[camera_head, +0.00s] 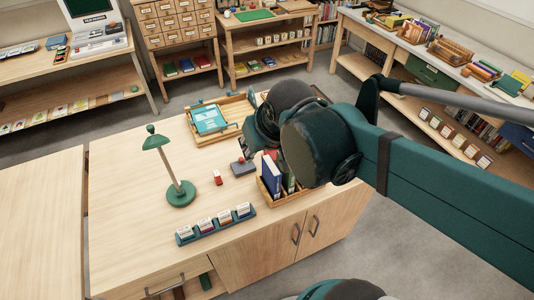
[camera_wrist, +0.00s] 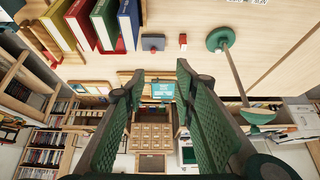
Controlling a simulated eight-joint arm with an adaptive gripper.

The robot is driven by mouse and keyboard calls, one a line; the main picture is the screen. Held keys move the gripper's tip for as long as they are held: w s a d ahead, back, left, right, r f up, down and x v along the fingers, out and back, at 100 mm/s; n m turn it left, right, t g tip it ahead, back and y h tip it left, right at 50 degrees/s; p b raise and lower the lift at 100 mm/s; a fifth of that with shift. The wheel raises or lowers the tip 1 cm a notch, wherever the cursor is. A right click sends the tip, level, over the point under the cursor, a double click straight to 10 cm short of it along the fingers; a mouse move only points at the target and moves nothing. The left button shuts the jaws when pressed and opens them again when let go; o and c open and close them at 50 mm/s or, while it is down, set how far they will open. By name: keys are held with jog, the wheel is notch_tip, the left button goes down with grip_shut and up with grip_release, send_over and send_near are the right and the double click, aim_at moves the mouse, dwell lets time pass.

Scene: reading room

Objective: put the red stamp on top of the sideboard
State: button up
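The small red stamp (camera_head: 217,178) stands on the light wooden desk top (camera_head: 125,215), between the green lamp and a dark grey pad. It also shows near the top of the wrist view (camera_wrist: 183,41), where the scene appears upside down. My gripper (camera_wrist: 158,80) has its two green fingers spread apart with nothing between them. It is above the desk and apart from the stamp; in the head view my wrist hides its fingers. A long pale-topped unit with shelves (camera_head: 450,85) stands at the right. I cannot tell whether that is the sideboard.
On the desk are a green lamp (camera_head: 181,194), a grey pad (camera_head: 242,167), a book crate (camera_head: 270,200), a teal label rack (camera_head: 216,227) and a wooden tray (camera_head: 195,135). The front-left desk top is clear. The right unit's top carries several items.

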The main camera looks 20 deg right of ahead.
jog(key=shift+t, duration=0.5)
jog(key=shift+s+d+r, duration=0.1)
jog(key=shift+s+d, duration=0.1)
jog(key=shift+s, duration=0.5)
jog(key=shift+s+d+r, duration=0.15)
jog(key=shift+s+d, duration=0.1)
jog(key=shift+s, duration=0.45)
jog(key=shift+s+d+r, duration=0.1)
jog(key=shift+s+d, duration=0.1)
jog(key=shift+s, duration=0.5)
jog(key=shift+f+b, duration=1)
jog(key=shift+b, duration=0.05)
